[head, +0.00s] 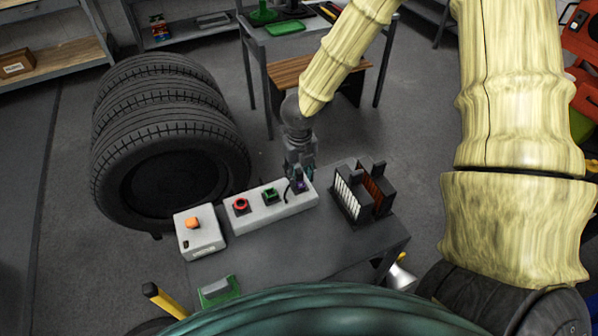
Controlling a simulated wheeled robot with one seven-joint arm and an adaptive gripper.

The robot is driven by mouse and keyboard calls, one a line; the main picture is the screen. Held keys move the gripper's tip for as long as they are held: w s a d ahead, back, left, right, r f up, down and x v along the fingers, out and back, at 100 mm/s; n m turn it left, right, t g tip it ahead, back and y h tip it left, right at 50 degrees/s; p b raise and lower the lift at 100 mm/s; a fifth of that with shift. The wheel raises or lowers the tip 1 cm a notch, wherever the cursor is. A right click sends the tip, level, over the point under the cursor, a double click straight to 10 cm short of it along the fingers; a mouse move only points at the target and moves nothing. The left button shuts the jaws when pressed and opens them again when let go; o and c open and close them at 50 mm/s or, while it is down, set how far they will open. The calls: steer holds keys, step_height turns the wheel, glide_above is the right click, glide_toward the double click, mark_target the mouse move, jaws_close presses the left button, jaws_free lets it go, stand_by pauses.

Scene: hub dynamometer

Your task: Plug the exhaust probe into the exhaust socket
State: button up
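My gripper (299,178) points down at the right end of a long white panel box (255,213) on the dark table. A small purple part (298,186) shows at my fingertips, with a dark curved piece like a cable beside it. Whether the fingers hold the purple part or only surround it is too small to tell. The panel also bears a red round socket (240,205) at its left and a green square one (270,195) in the middle. No label shows which is the exhaust socket, and I cannot make out the exhaust probe for certain.
A white box with an orange button (193,224) stands left of the panel. Two dark racks of slats (352,194) stand right of it. A green and grey object (218,291) lies at the table's front left. Stacked tyres (165,140) rise behind on the left.

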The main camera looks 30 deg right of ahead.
steer(key=shift+w+f, duration=0.1)
jaws_close()
steer(key=shift+r+p, duration=0.75)
steer(key=shift+p, duration=0.05)
stand_by(0.5)
steer(key=shift+r+p, duration=1.95)
steer(key=shift+r, duration=0.1)
